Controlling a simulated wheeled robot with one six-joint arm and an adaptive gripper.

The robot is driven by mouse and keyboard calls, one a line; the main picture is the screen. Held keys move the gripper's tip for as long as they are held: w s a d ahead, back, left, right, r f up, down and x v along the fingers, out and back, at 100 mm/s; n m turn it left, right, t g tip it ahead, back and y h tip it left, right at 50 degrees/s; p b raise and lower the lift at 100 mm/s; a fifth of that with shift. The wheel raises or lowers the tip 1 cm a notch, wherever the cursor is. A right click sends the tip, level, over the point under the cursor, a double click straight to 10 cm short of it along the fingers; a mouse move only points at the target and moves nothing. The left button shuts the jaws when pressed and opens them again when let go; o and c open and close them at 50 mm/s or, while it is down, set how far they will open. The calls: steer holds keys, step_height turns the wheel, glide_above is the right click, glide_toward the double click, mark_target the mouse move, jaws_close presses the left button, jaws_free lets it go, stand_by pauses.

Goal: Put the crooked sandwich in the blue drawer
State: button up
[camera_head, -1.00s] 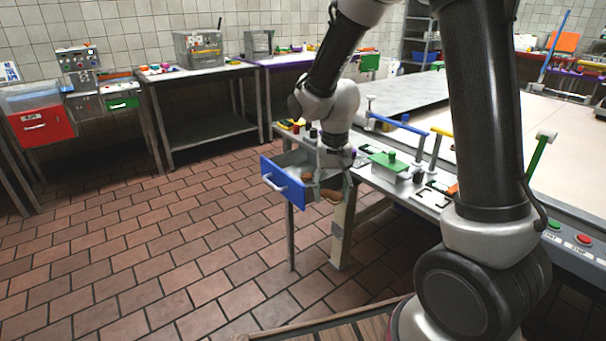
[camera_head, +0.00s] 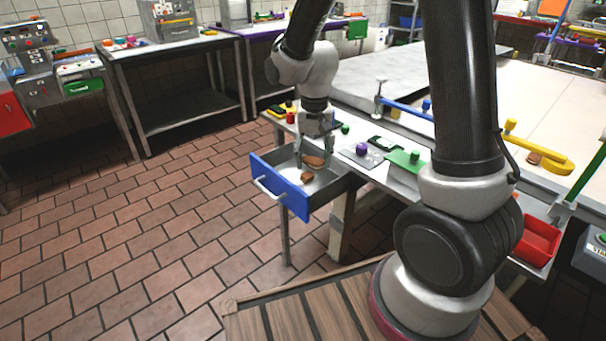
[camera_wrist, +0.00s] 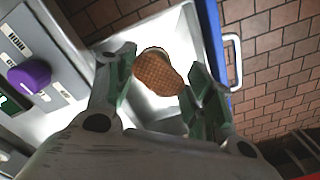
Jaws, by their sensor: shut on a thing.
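The blue drawer (camera_head: 278,188) is pulled out from the workbench, with its white inside showing. My gripper (camera_head: 315,158) points down over the open drawer, shut on the crooked sandwich. In the wrist view, the sandwich (camera_wrist: 157,73) is brown with a waffle pattern and an uneven outline, between the green fingers of my gripper (camera_wrist: 160,75). In the head view, brown patches show at the fingertips (camera_head: 314,161) and just below them; I cannot tell whether both belong to one sandwich, or whether it touches the drawer floor.
The drawer handle (camera_head: 273,188) faces the open brick floor. The bench top beside the drawer holds a purple knob (camera_head: 362,149) and a green block (camera_head: 404,160). A red bin (camera_head: 537,243) stands at the right. My arm hides part of the bench.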

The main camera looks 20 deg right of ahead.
step_height(320, 180, down, 10)
stand_by(0.5)
steer(key=o, duration=0.4)
steer(key=shift+f, duration=0.1)
steer(key=shift+o, duration=0.2)
step_height(320, 180, up, 12)
steer(key=shift+r, duration=0.25)
steer(key=s+d+r+n+t, duration=0.1)
steer(key=s+d+r, duration=0.2)
steer(key=r, duration=0.3)
steer(key=s+d+r+t, duration=0.1)
steer(key=s+d+r, duration=0.3)
steer(key=r, duration=0.1)
steer(key=s+d+r+n+t, duration=0.1)
steer(key=s+d+r, duration=0.1)
steer(key=s, duration=0.4)
steer(key=s+d+r+n+t, duration=0.1)
steer(key=s+d+r, duration=0.2)
steer(key=s, duration=0.4)
steer(key=shift+r, duration=0.5)
